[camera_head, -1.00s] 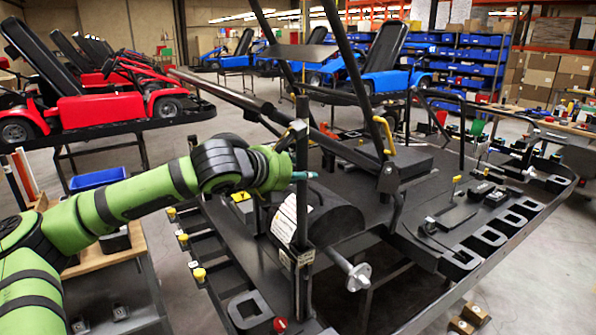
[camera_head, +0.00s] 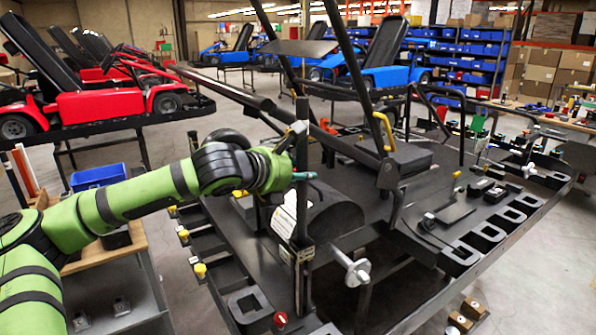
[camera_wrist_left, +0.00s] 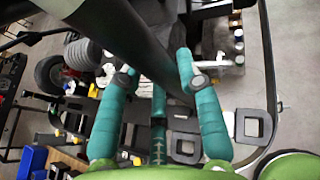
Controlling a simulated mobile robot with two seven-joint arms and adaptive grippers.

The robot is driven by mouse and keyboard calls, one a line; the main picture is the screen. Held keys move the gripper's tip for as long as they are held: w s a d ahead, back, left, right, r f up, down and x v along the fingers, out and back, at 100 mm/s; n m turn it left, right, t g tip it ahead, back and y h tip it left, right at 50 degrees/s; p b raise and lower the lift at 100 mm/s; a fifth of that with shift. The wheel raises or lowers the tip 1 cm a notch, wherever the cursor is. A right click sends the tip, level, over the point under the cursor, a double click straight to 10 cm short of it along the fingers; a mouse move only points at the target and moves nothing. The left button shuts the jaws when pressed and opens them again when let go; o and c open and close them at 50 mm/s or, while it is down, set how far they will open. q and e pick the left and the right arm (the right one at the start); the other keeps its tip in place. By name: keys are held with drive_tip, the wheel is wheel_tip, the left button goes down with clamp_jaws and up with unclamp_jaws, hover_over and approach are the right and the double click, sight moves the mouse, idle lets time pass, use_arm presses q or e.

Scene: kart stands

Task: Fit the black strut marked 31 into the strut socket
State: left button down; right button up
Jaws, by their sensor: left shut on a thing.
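The black strut (camera_head: 302,215) stands upright at the near side of the black kart frame. My left gripper (camera_head: 301,176) is shut on its upper part, with teal fingertips at the bar. In the left wrist view the dark strut (camera_wrist_left: 135,45) passes between the teal fingers of the left gripper (camera_wrist_left: 158,85). The strut's lower part meets a small bracket (camera_head: 303,254) on the frame, which looks like the socket; I cannot tell how deep it sits. The number 31 is not readable. My right gripper is not in view.
A black cylinder (camera_head: 335,215) with a white label lies right behind the strut. A metal hub (camera_head: 357,272) sticks out to the right. Slanted frame bars rise close behind. A blue bin (camera_head: 98,177) stands at left. Red karts (camera_head: 98,100) stand at the back left.

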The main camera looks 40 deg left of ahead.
use_arm(q)
wheel_tip(320, 180, down, 7)
drive_tip(key=b, duration=0.3)
idle(2.2)
drive_tip(key=c, duration=0.8)
unclamp_jaws()
drive_tip(key=shift+s+f, duration=0.1)
drive_tip(key=v, duration=1.2)
